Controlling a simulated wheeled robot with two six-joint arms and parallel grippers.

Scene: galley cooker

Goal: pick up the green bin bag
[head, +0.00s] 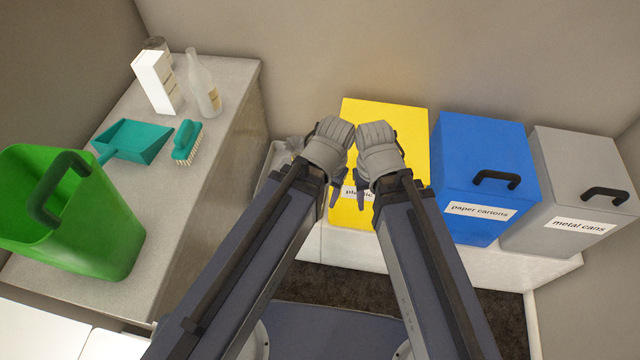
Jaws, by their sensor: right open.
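I see no green bin bag as such. A green open-topped bin (95,235) with a dark green handle stands on the counter at the left; most of its inside is hidden. My left gripper (335,188) and right gripper (362,195) are side by side in front of the yellow bin, well to the right of the green bin. My right gripper is open and I see nothing held in it. My left gripper's fingers are mostly hidden by its own wrist and arm.
A teal dustpan (133,140), brush (186,142), white carton (158,82) and bottle (203,85) stand on the counter (215,150). Lidded yellow (385,115), blue (485,150) and grey (575,165) bins line the back. A pale tray (270,172) is partly hidden behind my left arm.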

